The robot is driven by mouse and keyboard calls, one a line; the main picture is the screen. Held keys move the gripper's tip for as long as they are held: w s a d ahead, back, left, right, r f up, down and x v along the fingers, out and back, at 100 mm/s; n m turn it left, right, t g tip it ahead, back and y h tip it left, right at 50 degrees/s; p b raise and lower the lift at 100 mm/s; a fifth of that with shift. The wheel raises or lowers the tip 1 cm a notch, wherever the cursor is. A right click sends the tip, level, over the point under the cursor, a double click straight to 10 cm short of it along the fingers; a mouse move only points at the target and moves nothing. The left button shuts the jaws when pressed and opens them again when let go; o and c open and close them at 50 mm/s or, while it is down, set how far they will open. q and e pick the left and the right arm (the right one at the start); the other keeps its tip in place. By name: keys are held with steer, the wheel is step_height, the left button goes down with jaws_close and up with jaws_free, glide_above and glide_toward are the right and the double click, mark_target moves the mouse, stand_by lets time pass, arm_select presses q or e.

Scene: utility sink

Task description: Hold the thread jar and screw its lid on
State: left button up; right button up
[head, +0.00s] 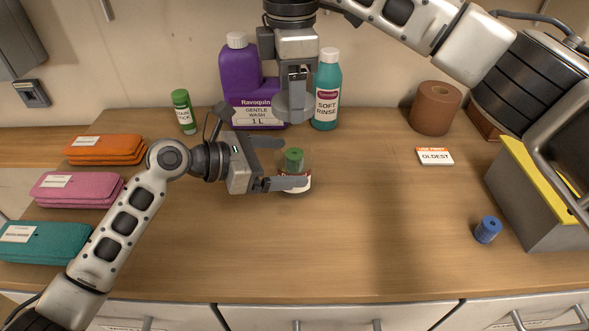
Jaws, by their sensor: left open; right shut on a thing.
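The thread jar (306,172) stands upright on the wooden counter near the middle, with a green thread spool (293,157) showing in its open top. My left gripper (295,163) is open, with one finger on the far side of the jar and the other across its near side. I cannot tell whether either finger touches it. My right gripper (297,78) points down from above and is shut on the grey round lid (292,106). The lid is held above the jar and apart from it.
Behind stand a purple bottle (238,75), a teal bottle (327,95) and a green tube (183,112). Folded cloth pouches (77,188) lie left. At right are a brown roll (436,107), a small card (435,156), a blue spool (487,229) and a grey box (540,205).

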arm_select(q)
steer(key=shift+x, duration=1.5)
steer(key=c, duration=1.5)
steer(key=shift+o, duration=0.2)
arm_select(e)
steer(key=shift+f, duration=2.45)
steer(key=shift+f, duration=0.1)
steer(key=shift+f, duration=0.8)
steer(key=shift+f, duration=0.6)
arm_select(q)
jaws_close()
arm_select(e)
steer(key=m, duration=0.6)
steer(key=shift+w, duration=0.1)
